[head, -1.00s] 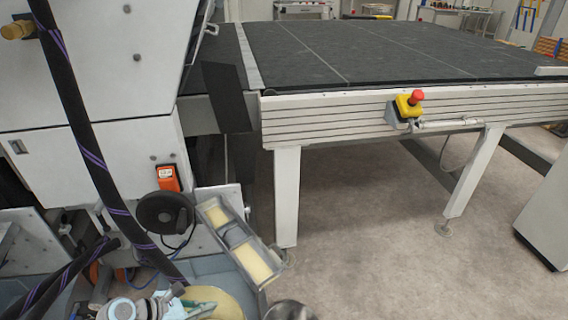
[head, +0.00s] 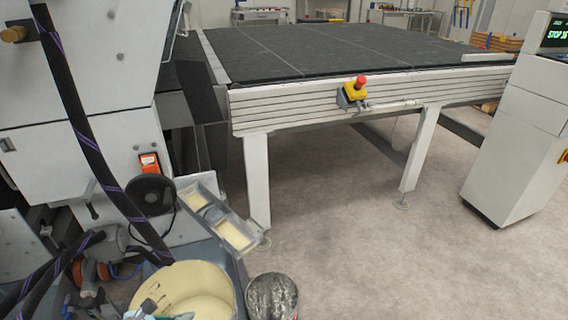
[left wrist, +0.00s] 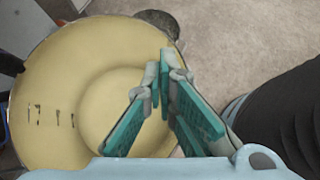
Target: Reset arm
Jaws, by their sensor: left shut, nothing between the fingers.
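My left gripper (left wrist: 160,82) shows in the left wrist view with its teal finger pads together and nothing between them. It is over the right part of a round yellow basin (left wrist: 85,45), seen from above; its height above the basin cannot be told. The same basin (head: 205,290) stands at the bottom left of the head view. My right gripper is in neither view.
A dark-topped conveyor table (head: 330,98) with a red and yellow emergency stop (head: 355,90) stands ahead. A white coating machine (head: 85,150) fills the left. A dark can (head: 272,296) sits beside the basin. A white control cabinet (head: 515,140) stands right. The middle floor is clear.

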